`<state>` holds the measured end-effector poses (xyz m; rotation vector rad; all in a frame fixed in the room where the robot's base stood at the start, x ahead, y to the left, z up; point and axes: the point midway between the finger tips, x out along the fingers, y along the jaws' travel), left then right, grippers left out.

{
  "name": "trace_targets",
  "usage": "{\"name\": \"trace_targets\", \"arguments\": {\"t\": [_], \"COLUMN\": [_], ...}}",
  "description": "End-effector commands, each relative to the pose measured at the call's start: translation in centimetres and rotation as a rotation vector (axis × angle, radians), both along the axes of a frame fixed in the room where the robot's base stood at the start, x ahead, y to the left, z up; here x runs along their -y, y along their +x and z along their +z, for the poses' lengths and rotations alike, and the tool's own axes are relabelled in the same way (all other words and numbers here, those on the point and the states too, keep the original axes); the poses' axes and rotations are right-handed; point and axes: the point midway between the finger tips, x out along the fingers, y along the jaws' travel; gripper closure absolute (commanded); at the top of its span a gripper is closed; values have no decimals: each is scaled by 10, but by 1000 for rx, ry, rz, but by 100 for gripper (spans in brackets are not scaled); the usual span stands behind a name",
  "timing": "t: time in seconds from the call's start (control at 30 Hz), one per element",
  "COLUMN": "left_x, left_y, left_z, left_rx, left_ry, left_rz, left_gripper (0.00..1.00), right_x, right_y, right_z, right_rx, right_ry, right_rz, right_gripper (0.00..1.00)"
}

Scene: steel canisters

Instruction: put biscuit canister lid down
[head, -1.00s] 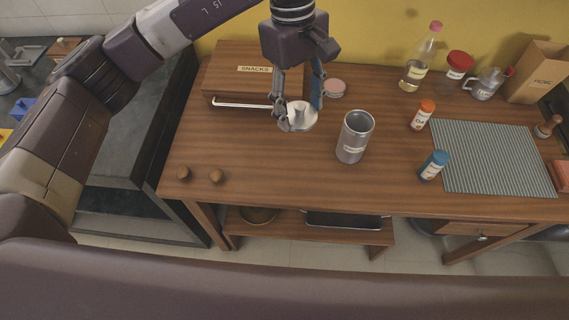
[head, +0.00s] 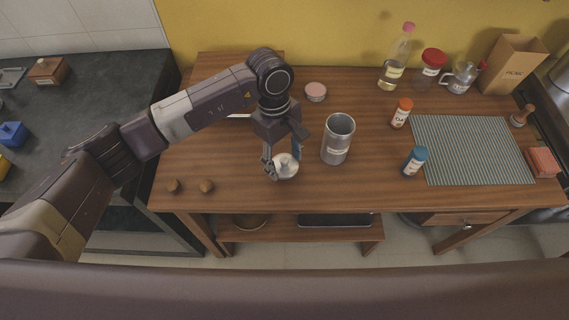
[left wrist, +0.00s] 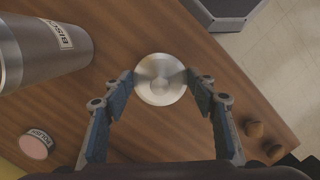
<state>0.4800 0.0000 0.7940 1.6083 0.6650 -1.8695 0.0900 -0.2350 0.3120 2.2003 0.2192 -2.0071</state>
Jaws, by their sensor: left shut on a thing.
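The biscuit canister lid (head: 287,170) is a round steel disc with a knob. My left gripper (head: 283,162) is shut on it, near the front of the wooden table. In the left wrist view the lid (left wrist: 160,88) sits between the two fingertips (left wrist: 160,78). I cannot tell whether its underside touches the table. The open steel biscuit canister (head: 336,148) stands upright to the right of the lid, apart from it. Its label shows in part in the left wrist view, where the canister (left wrist: 35,50) is at the upper left. My right gripper is not in view.
Two brown knobs (head: 206,186) lie left of the lid near the front edge. A pink-topped tin (head: 316,93) stands behind. An orange-capped bottle (head: 400,117), a blue-capped bottle (head: 414,164) and a striped mat (head: 470,150) are to the right. Wood around the lid is bare.

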Motion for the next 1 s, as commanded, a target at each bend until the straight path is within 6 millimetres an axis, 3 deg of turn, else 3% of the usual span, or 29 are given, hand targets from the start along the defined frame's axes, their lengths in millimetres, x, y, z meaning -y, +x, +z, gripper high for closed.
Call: {"name": "trace_targets", "arguments": {"t": [0.2,0.57,0.6,0.73,1.0], "left_x": [0,0,0,0,0], "left_y": [-1,0,0,0,0], "left_z": [-29,-33,-33,-32,-32], "left_rx": [-3,0,0,-1,-1], "left_ry": [0,0,0,1,1], "left_rz": [1,0,0,0,0], "left_gripper": [72,72,47,32,30], "right_x": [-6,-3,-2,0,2], "right_y": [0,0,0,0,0], "right_z": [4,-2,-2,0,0], "right_rx": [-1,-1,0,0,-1], "right_ry": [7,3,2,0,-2], "right_rz": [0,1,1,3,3], "right_gripper": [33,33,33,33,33]}}
